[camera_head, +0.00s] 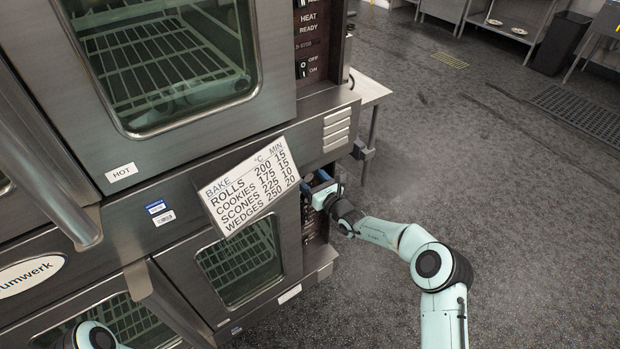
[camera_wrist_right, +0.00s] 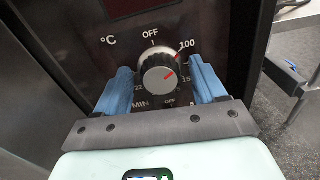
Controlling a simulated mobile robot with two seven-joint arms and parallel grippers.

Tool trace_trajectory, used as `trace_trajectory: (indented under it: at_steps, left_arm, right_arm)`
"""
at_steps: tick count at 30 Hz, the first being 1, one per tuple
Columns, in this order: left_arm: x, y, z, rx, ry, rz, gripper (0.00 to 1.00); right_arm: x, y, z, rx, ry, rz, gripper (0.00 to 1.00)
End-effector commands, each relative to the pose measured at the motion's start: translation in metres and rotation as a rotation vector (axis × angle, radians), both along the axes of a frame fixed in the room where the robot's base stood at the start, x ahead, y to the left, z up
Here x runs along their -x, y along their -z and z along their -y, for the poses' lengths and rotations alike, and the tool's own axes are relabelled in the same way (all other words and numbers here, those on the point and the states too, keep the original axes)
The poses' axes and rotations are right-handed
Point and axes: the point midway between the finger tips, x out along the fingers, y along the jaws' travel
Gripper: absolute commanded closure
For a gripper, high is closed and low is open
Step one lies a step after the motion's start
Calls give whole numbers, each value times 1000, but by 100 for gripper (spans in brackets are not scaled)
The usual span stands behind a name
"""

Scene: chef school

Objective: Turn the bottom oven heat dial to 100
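The bottom oven's heat dial (camera_wrist_right: 160,72) is a round dark knob with a silver face, marked °C, OFF at top and 100 at upper right. Its red pointer line slants up and right, roughly toward the 100 side. My right gripper (camera_wrist_right: 160,82) is open, with one blue finger on each side of the dial; I cannot tell whether they touch it. In the head view my right gripper (camera_head: 318,190) is at the lower oven's control panel, and the dial is hidden there. My left gripper is out of view; only part of my left arm shows at the bottom left.
The lower oven door (camera_head: 240,262) is shut. A bake card (camera_head: 250,186) with times and temperatures hangs at its top. A second scale with MIN shows below the dial, partly hidden by my gripper. The floor (camera_head: 480,220) to the right is clear.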

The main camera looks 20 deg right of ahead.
Motion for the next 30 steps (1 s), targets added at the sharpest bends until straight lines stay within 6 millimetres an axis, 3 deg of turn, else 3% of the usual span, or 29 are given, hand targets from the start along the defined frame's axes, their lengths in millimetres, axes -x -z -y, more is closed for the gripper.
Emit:
trace_trajectory:
  at_steps: [9,14,30]
  left_arm:
    - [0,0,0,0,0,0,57]
    - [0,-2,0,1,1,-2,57]
    - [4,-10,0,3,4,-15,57]
  right_arm:
    - [1,-1,1,1,0,1,30]
    - [12,-1,5,2,-1,0,30]
    - [108,-1,40,1,1,-1,30]
